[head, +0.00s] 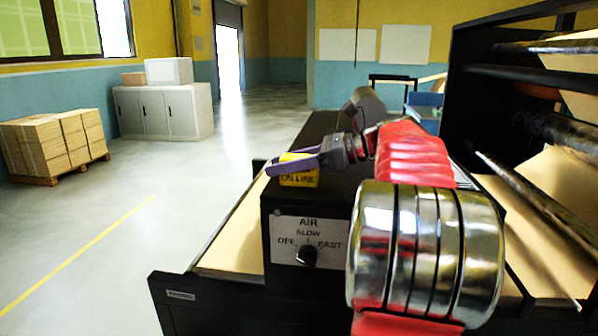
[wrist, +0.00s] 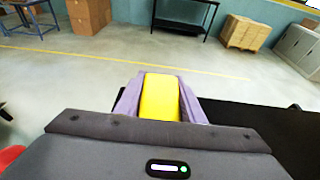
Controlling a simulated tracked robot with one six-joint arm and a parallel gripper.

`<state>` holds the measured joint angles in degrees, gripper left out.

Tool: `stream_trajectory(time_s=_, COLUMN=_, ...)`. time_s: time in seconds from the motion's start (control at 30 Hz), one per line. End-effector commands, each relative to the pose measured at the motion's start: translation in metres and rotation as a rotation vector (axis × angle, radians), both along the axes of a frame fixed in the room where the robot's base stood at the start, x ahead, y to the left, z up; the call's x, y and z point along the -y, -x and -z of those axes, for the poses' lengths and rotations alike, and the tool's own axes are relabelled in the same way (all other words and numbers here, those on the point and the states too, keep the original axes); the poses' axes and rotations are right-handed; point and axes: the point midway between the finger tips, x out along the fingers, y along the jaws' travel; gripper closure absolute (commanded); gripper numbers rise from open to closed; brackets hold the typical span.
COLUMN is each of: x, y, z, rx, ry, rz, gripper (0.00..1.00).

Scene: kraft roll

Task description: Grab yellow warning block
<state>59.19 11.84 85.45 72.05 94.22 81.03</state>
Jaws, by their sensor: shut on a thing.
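The yellow warning block (head: 299,178) is at the top of the black control box in the head view, with the dark words "ON LINE" on its front. My gripper (head: 290,167) has its purple fingers at the block, and one finger crosses in front of its upper part. In the wrist view the yellow block (wrist: 160,97) sits between the two purple fingers of my gripper (wrist: 160,100), which are shut on it. Whether the block's underside touches the box top is hard to tell.
The black control box (head: 308,237) has an AIR knob (head: 307,257) on its front. Brown kraft paper (head: 232,240) lies to its left. The machine's dark frame and rollers (head: 545,130) rise at the right. Open floor (head: 150,215) lies left, with stacked cartons (head: 55,143) and a grey cabinet (head: 160,112) beyond.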

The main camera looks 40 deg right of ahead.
Motion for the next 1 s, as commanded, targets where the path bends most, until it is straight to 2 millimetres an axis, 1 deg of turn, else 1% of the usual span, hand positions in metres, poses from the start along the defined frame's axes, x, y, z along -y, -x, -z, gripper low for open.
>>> stream_trajectory(time_s=0.03, x=0.0, y=0.0, z=0.0, rx=0.0, ry=0.0, rz=0.0, gripper=0.73)
stream_trajectory(time_s=0.27, x=0.0, y=0.0, z=0.0, rx=0.0, ry=0.0, rz=0.0, gripper=0.89)
stream_trajectory(time_s=0.5, x=0.0, y=0.0, z=-0.001, rx=0.001, ry=0.001, rz=0.0, gripper=0.9)
stream_trajectory(time_s=0.63, x=0.0, y=0.0, z=-0.006, rx=0.001, ry=0.002, rz=0.0, gripper=0.9)
stream_trajectory(time_s=0.77, x=0.0, y=0.0, z=-0.02, rx=0.003, ry=0.003, rz=0.0, gripper=0.9)
stream_trajectory(time_s=1.0, x=0.0, y=-0.001, z=-0.06, rx=0.003, ry=0.003, rz=0.0, gripper=0.9)
